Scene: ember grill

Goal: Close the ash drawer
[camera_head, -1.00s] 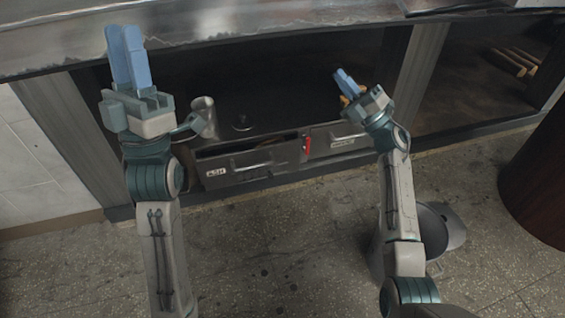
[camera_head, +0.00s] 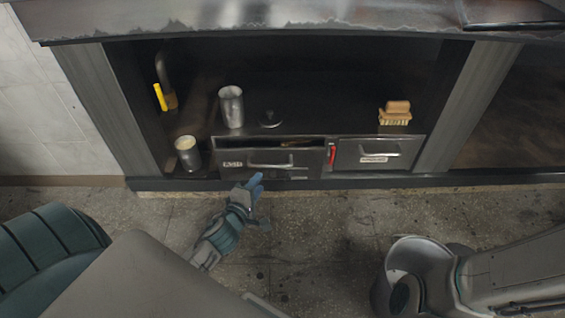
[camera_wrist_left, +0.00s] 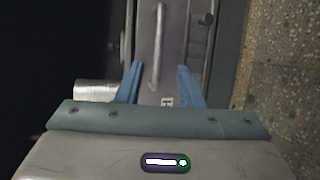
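The ash drawer (camera_head: 235,172), dark metal with a white label and a bar handle (camera_head: 270,164), is at the lower left of the cabinet in the head view. It stands partly pulled out, with a dark gap above its front. My left gripper (camera_head: 256,182) is just in front of and below the drawer front. In the left wrist view the left gripper (camera_wrist_left: 160,67) has its blue fingers apart with nothing between them, and the drawer handle (camera_wrist_left: 157,45) lies ahead of them. Contact with the drawer cannot be told. My right gripper is outside the views.
A second drawer (camera_head: 380,165) is to the right, beyond a red piece (camera_head: 332,153). A metal cup (camera_head: 231,106), a tin (camera_head: 187,153) and a brush (camera_head: 396,112) stand in the cabinet.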

